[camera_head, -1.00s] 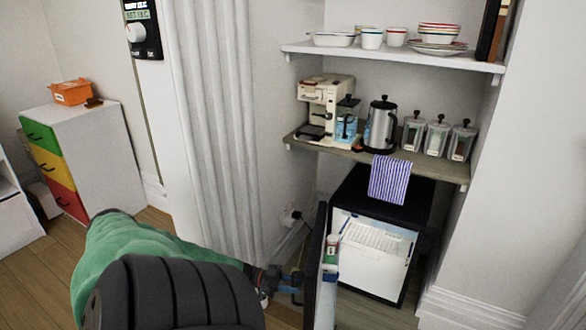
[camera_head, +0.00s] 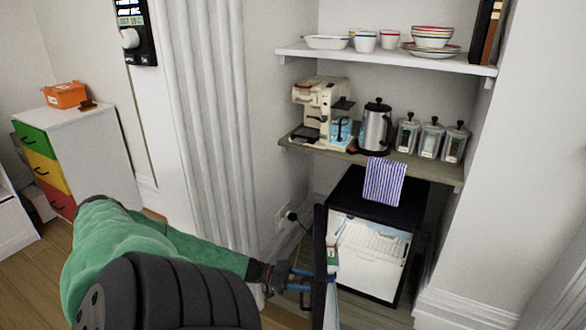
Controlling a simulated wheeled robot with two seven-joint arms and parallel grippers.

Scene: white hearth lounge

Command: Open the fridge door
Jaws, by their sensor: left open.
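The small black fridge (camera_head: 408,200) stands on the floor under the wooden shelf, and its white interior (camera_head: 365,258) shows. Its door (camera_head: 319,262) is swung wide open toward me and to the left, seen nearly edge-on, with items in its inner rack (camera_head: 332,257). My left gripper (camera_head: 302,280) is open at the outer side of the door, its blue fingers close to the door's edge. I cannot tell whether the fingers touch it. My right gripper is not in view.
A striped towel (camera_head: 384,181) hangs from the wooden shelf (camera_head: 425,170) above the fridge. A coffee machine (camera_head: 322,108), a kettle (camera_head: 376,127) and jars stand on that shelf. A coloured drawer cabinet (camera_head: 95,150) is at left. White walls flank the fridge.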

